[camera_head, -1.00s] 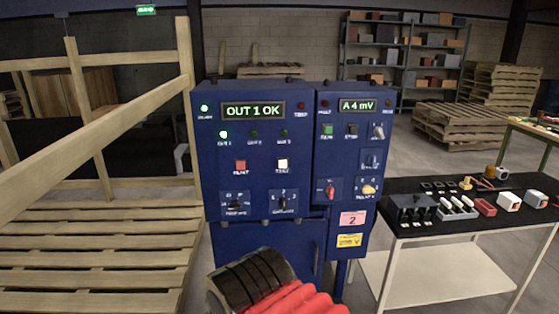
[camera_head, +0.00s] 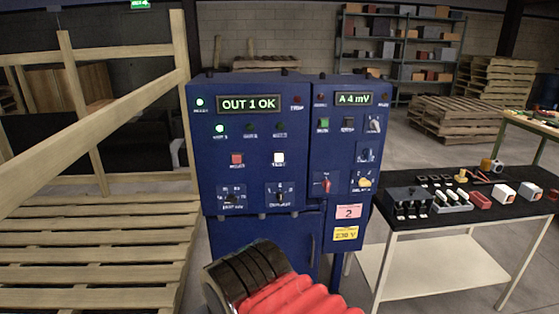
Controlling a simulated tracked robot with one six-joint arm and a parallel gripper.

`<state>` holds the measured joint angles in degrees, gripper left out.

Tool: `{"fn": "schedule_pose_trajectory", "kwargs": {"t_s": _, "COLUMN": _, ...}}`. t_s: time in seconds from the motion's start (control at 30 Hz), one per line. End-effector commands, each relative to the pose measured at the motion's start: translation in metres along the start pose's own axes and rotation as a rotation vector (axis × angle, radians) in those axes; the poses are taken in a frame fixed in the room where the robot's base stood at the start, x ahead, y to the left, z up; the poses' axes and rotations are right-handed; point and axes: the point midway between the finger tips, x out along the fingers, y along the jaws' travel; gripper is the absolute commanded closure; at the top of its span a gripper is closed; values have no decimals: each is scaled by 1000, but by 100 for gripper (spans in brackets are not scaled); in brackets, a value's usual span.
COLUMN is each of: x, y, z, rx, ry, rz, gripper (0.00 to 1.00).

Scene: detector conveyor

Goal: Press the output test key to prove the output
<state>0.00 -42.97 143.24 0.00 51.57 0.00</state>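A blue control cabinet (camera_head: 255,178) stands upright in the middle. The white output test key (camera_head: 278,158) is on its left panel, right of a red key (camera_head: 237,159). The display (camera_head: 248,104) above reads "OUT 1 OK". A green lamp (camera_head: 220,129) is lit at the left of the row under the display, and the other two lamps there are dark. A second display (camera_head: 354,98) on the right panel reads "A 4 mV". My arm, black and red, shows at the bottom, in front of the cabinet's lower part. My gripper cannot be made out.
A black-topped table (camera_head: 395,186) with small parts stands on the right. A wooden frame and slatted pallet (camera_head: 100,230) fill the left. Shelving (camera_head: 400,45) and stacked pallets (camera_head: 455,118) are behind. Grey floor shows between the cabinet and the pallets.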

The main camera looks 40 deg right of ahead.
Motion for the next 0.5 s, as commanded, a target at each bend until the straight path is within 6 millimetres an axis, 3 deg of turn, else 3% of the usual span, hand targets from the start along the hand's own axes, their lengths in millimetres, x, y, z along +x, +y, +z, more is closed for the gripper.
{"fn": "schedule_pose_trajectory", "kwargs": {"t_s": 0.4, "x": 0, "y": 0, "z": 0, "rx": 0, "ry": 0, "rz": 0, "gripper": 100}}
{"fn": "schedule_pose_trajectory", "kwargs": {"t_s": 0.5, "x": 0, "y": 0, "z": 0, "rx": 0, "ry": 0, "rz": 0, "gripper": 100}}
